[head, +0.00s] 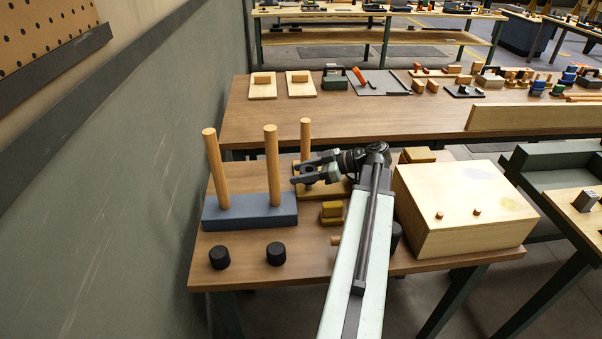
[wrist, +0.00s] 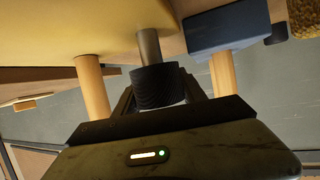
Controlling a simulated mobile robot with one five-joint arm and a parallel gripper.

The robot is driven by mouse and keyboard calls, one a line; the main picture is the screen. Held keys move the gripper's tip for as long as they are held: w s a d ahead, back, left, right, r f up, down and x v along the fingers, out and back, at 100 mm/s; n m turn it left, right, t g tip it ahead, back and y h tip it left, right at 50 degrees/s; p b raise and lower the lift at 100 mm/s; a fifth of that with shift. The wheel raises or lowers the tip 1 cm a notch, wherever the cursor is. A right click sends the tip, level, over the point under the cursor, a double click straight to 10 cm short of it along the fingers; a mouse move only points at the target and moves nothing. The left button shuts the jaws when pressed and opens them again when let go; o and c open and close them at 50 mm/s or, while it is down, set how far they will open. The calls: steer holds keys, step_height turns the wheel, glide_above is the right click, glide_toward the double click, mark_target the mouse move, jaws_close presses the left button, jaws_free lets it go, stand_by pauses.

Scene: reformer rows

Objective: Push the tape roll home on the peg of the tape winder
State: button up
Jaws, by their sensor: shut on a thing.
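The tape roll looks to be the dark ribbed cylinder (wrist: 158,88) in the wrist view. My gripper (head: 304,175) is shut on it; its dark fingers flank it in the wrist view. A grey metal peg (wrist: 148,46) runs from the roll to a pale wooden base (wrist: 100,30), with bare peg showing between them. The roll lines up with the peg; how far it sits on it is hidden. In the head view, the wooden base (head: 337,190), which seems to be the winder, lies behind my gripper and carries a wooden post (head: 305,140).
A blue block (head: 250,210) with two tall wooden posts stands left of my gripper. Two black cylinders (head: 219,257) (head: 276,254) stand at the front. A wall borders the left.

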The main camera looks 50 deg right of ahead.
steer(key=shift+s+a+f+b, duration=0.1)
steer(key=shift+f+b, duration=0.95)
steer(key=shift+b, duration=0.1)
steer(key=o, duration=1.4)
steer(key=p+v, duration=0.3)
steer(key=v, duration=0.5)
steer(key=shift+r, duration=0.15)
steer(key=shift+r+p, duration=0.1)
steer(key=shift+p, duration=0.2)
